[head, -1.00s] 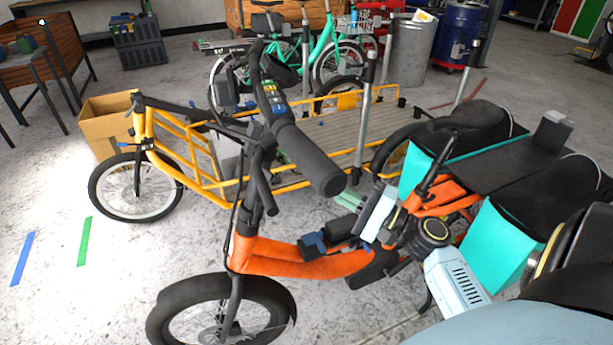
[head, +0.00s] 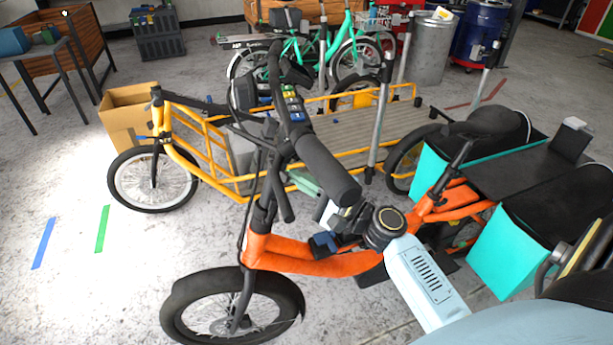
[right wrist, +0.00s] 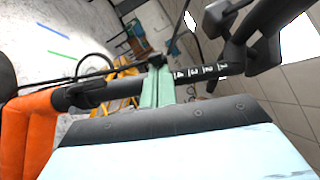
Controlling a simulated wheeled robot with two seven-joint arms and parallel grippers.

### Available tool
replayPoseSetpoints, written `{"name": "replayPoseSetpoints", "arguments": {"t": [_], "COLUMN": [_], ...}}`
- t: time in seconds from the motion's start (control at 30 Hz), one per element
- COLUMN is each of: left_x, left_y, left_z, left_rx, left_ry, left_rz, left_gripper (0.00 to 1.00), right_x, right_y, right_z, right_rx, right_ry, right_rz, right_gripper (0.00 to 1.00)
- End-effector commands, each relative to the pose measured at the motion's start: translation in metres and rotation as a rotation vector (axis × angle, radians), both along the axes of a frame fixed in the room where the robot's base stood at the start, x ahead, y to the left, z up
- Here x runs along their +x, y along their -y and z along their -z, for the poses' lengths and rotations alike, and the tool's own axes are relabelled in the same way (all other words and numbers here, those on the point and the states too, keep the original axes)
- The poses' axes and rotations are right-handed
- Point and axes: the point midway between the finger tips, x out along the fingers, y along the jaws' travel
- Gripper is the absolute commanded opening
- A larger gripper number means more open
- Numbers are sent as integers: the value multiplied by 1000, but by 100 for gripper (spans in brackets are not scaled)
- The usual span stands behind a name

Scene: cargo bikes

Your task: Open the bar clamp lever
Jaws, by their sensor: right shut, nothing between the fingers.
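The orange cargo bike (head: 310,259) stands in front of me. Its black handlebar (head: 325,168) sits on a dark upright stem; a slim dark lever-like bar (head: 283,190) hangs beside the stem, and I cannot tell for sure that it is the clamp lever. My right gripper (head: 303,182) reaches in from the right, its green fingers shut and empty close to the stem. In the right wrist view the fingers (right wrist: 158,88) lie across the stem, which carries a number scale (right wrist: 200,72). A black clamp part (right wrist: 157,60) shows at their tips; contact is unclear. My left gripper is out of view.
A yellow cargo bike (head: 205,155) with a flat deck stands just behind. A cardboard box (head: 122,128) is at the left. Turquoise panniers (head: 508,248) hang on the orange bike at the right. The floor at the lower left is clear except for tape strips.

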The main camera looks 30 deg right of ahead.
Motion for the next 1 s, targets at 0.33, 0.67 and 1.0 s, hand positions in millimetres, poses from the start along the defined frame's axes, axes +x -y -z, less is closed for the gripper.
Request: {"name": "replayPoseSetpoints", "arguments": {"t": [0.33,0.67,1.0], "left_x": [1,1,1], "left_y": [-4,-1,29], "left_z": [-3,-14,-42], "left_rx": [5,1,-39], "left_ry": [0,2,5], "left_rz": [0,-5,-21], "left_gripper": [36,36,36], "right_x": [-1,-2,0], "right_y": [-1,-7,-29], "right_z": [0,-3,-10], "right_rx": [2,6,21], "right_ry": [-4,-23,-74], "right_rz": [11,73,215], "right_gripper": [0,0,0]}}
